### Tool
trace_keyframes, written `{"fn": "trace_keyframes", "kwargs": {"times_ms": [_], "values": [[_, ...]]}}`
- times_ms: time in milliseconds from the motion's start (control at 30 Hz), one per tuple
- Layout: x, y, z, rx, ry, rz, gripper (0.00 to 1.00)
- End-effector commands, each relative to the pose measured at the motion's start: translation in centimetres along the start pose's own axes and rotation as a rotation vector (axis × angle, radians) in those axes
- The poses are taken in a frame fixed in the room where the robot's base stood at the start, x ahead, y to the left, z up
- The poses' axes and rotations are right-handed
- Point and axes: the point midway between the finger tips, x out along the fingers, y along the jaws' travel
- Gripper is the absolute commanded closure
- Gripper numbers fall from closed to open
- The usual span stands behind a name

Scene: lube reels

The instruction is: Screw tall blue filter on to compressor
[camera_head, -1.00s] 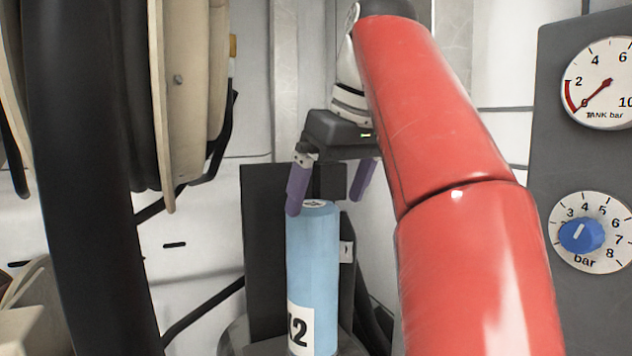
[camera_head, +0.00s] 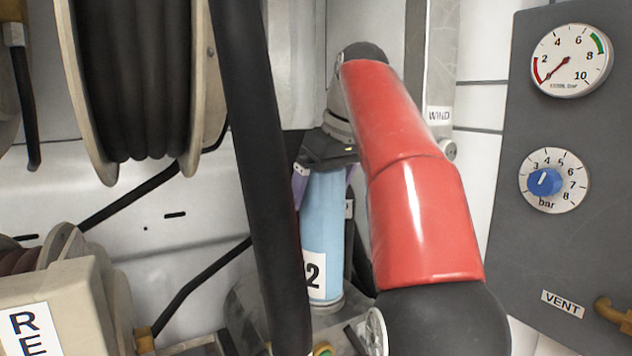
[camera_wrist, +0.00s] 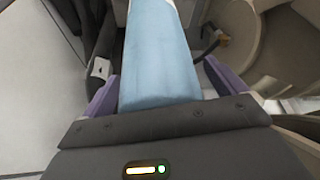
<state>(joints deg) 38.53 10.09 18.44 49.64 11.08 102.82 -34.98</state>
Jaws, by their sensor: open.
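The tall blue filter (camera_head: 325,220) stands upright in the head view, with a white label partly reading "2". A thick black hose hides part of its left side. My gripper (camera_head: 322,178) is at the filter's top, with its purple fingers on either side. In the wrist view the filter (camera_wrist: 160,60) lies between the two purple fingers of my gripper (camera_wrist: 160,85). The fingers are open, and small gaps seem to show beside the filter. The filter's bottom end sits low near grey metal; whether it is threaded on cannot be told. I cannot make out the compressor for certain.
A thick black hose (camera_head: 255,170) runs down in front, close left of the filter. A hose reel (camera_head: 130,80) hangs at the upper left. A grey panel (camera_head: 500,240) with a gauge and a blue knob stands at the right. A beige box (camera_head: 60,300) is at the lower left.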

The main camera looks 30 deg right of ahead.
Motion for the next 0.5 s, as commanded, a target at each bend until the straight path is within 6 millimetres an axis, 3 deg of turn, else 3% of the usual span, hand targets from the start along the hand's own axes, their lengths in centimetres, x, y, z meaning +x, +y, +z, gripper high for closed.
{"fn": "trace_keyframes", "kwargs": {"times_ms": [233, 500], "values": [[0.07, 0.08, -0.01, 0.0, 0.0, 0.0, 0.04], [0.05, 0.06, -0.01, 0.0, 0.0, 0.0, 0.39]]}}
